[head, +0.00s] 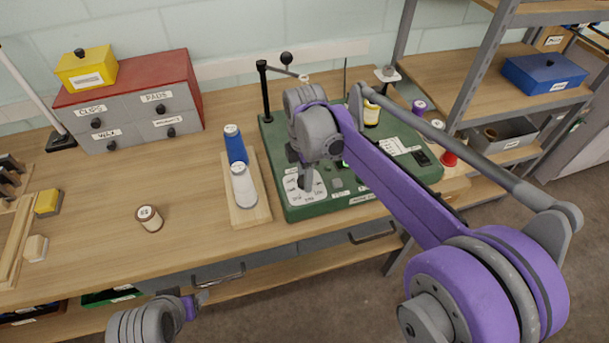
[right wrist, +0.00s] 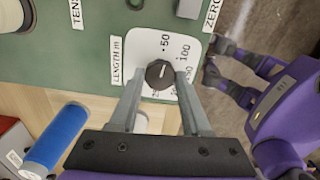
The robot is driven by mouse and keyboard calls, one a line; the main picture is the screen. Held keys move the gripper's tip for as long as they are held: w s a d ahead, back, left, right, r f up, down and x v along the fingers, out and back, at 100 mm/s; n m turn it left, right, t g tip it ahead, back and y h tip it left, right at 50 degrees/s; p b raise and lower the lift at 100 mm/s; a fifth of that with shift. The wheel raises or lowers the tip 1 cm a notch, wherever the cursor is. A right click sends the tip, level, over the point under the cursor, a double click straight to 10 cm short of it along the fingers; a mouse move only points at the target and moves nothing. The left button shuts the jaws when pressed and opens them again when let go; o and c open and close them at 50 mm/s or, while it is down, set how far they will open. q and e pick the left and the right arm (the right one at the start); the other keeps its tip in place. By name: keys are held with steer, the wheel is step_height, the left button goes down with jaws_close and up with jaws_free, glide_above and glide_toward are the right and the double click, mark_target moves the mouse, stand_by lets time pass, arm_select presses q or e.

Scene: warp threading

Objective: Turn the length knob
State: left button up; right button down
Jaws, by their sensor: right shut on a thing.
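The dark length knob (right wrist: 160,74) sits on a white dial plate (right wrist: 168,48) marked "LENGTH m", with 50 and 100 readable. A short light pointer line shows on its top. My right gripper (right wrist: 161,76) is shut on the knob, one finger on each side. In the head view my right gripper (head: 304,180) reaches down to the front left of the green machine (head: 330,211), and the knob itself is hidden there. My left gripper (head: 203,298) is low at the front edge of the bench, apart from everything; its jaws are too small to read.
A red drawer cabinet (head: 190,83) is behind. The bench between spool and board is clear.

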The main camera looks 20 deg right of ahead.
steer(key=shift+n, duration=0.6)
steer(key=shift+c, duration=1.8)
jaws_free()
steer(key=shift+r, duration=0.1)
step_height(320, 180, up, 11)
steer(key=shift+p, duration=0.35)
